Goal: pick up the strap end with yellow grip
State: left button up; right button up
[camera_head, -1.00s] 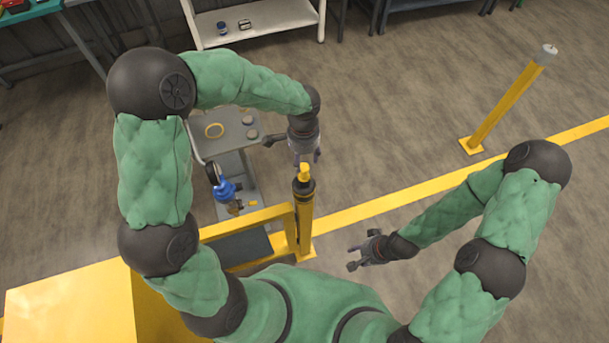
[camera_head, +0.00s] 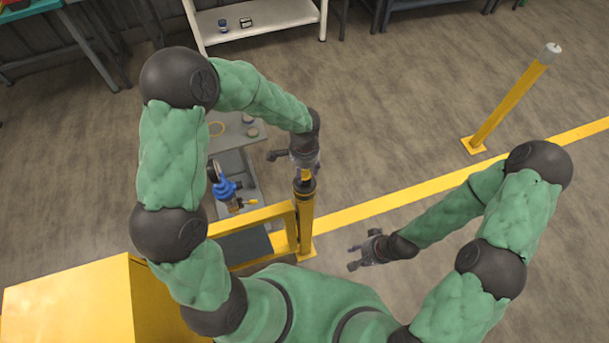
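The yellow grip (camera_head: 305,175) of the strap end shows as a small yellow piece above the dark top of the near yellow post (camera_head: 306,220). The strap itself cannot be made out. My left gripper (camera_head: 305,168) points down at the top of this post, with its fingers beside the yellow grip. The hand covers the grip's upper part, and whether the fingers touch it cannot be told. My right gripper (camera_head: 354,257) is open and empty, low to the right of the post.
A yellow rail (camera_head: 250,222) joins the near post on the left. Behind it stands a grey cart (camera_head: 240,133) with a blue device (camera_head: 225,188). A second yellow post (camera_head: 507,103) stands at the far right, with open floor between.

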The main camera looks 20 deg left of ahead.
pick_arm(q)
jog(key=c, duration=0.9)
jog(key=shift+r, duration=0.1)
